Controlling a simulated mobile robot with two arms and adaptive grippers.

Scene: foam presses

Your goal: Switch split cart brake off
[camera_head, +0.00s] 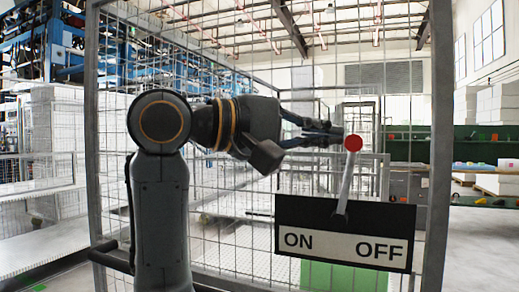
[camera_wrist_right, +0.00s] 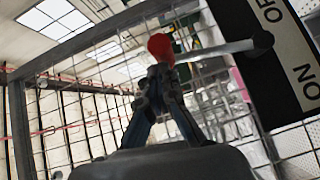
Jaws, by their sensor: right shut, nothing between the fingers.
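The brake lever (camera_head: 345,185) has a red ball knob (camera_head: 353,143) on a grey rod. The rod rises from a black panel (camera_head: 290,211) with a white strip, ON at left and OFF at right. The lever stands nearly upright, leaning slightly right, toward OFF. My right gripper (camera_head: 336,136) is shut and empty, its fingertips just left of the knob. In the right wrist view the red knob (camera_wrist_right: 160,48) appears just past the closed fingertips (camera_wrist_right: 157,78); I cannot tell whether they touch. My left gripper is not in view.
The panel is mounted on a wire-mesh cart (camera_head: 240,190) with a dark metal frame, including a right post (camera_head: 440,130). A green box (camera_head: 340,276) shows below the panel. Blue shelving (camera_head: 150,60) stands behind at left. The space right of the knob looks clear up to the post.

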